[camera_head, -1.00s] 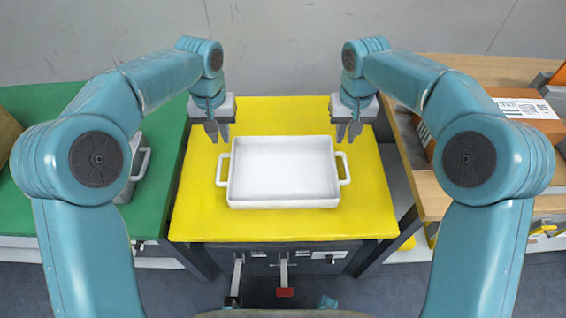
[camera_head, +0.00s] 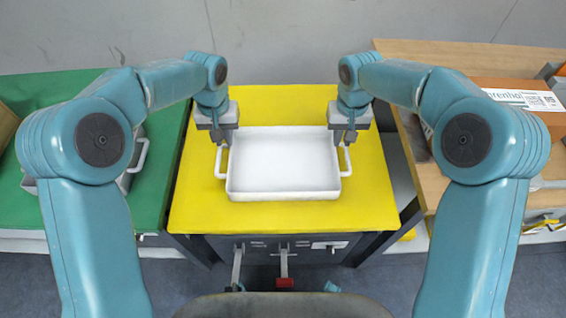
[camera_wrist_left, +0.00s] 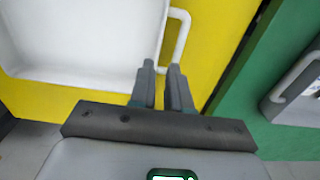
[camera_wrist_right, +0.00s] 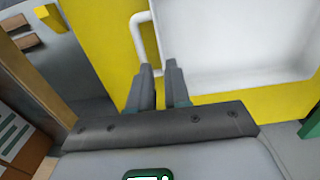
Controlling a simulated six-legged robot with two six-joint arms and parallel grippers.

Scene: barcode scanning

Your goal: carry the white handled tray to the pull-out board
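The white handled tray (camera_head: 284,165) lies flat and empty on a yellow-topped table (camera_head: 284,217), with a loop handle at each end. My left gripper (camera_head: 220,141) is at the left handle (camera_head: 221,163); in the left wrist view its two fingers (camera_wrist_left: 161,68) stand a little apart by the handle's lower end. My right gripper (camera_head: 346,139) is at the right handle (camera_head: 347,161); its fingers (camera_wrist_right: 158,69) are also slightly apart by the handle's lower end. I cannot tell whether either gripper touches its handle.
A green table (camera_head: 60,215) with a grey handled container (camera_head: 134,163) is at the left. A wooden table (camera_head: 430,52) with an orange, labelled box (camera_head: 495,88) is at the right. Levers (camera_head: 284,262) show below the yellow top's front edge.

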